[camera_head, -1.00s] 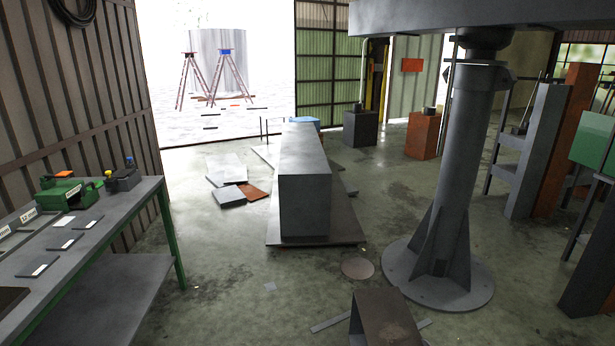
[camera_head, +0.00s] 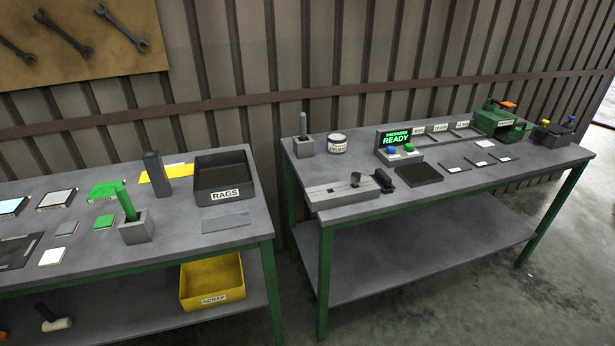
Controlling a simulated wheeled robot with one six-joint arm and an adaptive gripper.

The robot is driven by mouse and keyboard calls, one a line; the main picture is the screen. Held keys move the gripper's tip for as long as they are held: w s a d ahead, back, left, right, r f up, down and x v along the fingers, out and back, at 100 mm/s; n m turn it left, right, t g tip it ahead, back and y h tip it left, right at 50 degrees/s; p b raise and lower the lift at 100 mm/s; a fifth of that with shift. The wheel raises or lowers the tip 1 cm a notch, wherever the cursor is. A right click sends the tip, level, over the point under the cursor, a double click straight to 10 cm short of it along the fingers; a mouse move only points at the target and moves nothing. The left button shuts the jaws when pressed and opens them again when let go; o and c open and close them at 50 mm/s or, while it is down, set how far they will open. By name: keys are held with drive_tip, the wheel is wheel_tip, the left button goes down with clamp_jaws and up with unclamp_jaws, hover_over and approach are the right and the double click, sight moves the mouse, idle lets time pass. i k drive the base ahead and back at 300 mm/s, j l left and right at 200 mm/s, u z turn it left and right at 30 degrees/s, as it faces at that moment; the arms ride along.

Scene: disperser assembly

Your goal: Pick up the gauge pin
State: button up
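Two upright pins show, and no readable label tells which is the gauge pin. A green pin (camera_head: 126,202) stands slightly tilted in a grey block (camera_head: 137,231) on the left bench (camera_head: 180,258). A grey pin (camera_head: 303,124) stands upright in a small grey block (camera_head: 304,149) at the back left corner of the right bench (camera_head: 345,212). The lower ends of both pins are hidden in their blocks. My gripper is not in view.
On the left bench, a dark RAGS bin (camera_head: 224,178) and a dark upright block (camera_head: 156,172) stand near the green pin. On the right bench are a white tin (camera_head: 337,143), a READY display (camera_head: 397,141) and a grey fixture (camera_head: 342,192). A gap separates the benches.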

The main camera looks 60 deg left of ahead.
sight(356, 178)
drive_tip(key=i+u, duration=0.1)
drive_tip(key=u, duration=1.4)
drive_tip(key=i+j, duration=0.15)
drive_tip(key=j, duration=0.15)
drive_tip(key=i+j, duration=0.1)
drive_tip(key=j, duration=0.2)
drive_tip(key=i+j, duration=0.15)
drive_tip(key=j, duration=0.15)
drive_tip(key=i+j+z, duration=0.1)
drive_tip(key=j, duration=0.2)
drive_tip(key=j+z, duration=0.1)
drive_tip(key=z, duration=1.5)
drive_tip(key=i+l+z, duration=0.1)
drive_tip(key=z, duration=0.3)
drive_tip(key=i+z, duration=0.1)
drive_tip(key=z, duration=0.3)
drive_tip(key=i+l+z, duration=0.1)
drive_tip(key=z, duration=0.25)
drive_tip(key=i+j+z, duration=0.1)
drive_tip(key=i, duration=0.4)
drive_tip(key=k+u, duration=0.1)
drive_tip(key=k, duration=0.2)
